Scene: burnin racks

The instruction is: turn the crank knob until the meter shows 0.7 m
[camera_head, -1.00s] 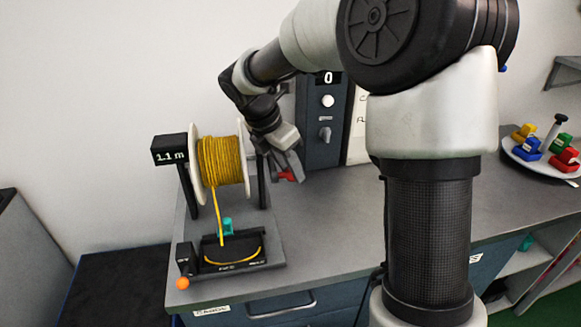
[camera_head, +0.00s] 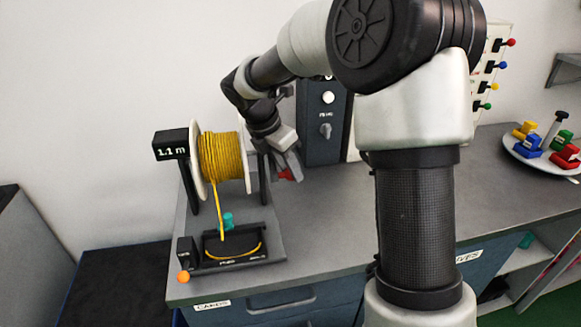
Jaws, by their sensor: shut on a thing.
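The meter (camera_head: 171,152) is a black box left of the spool and reads 1.1 m. The spool (camera_head: 222,165) has white flanges and yellow cord wound on it, in a black stand. A strand of cord hangs down to the tray in front. My gripper (camera_head: 288,172) is at the right side of the spool, shut on the crank knob (camera_head: 286,175), of which only a red bit shows between the fingers. The crank arm is mostly hidden by my gripper and the stand.
A black tray (camera_head: 238,262) with a teal part (camera_head: 228,221) and an orange ball (camera_head: 183,277) at its left front corner sits before the spool. A dark panel (camera_head: 323,125) stands behind my gripper. A plate (camera_head: 541,158) of coloured blocks is at the far right. The middle counter is clear.

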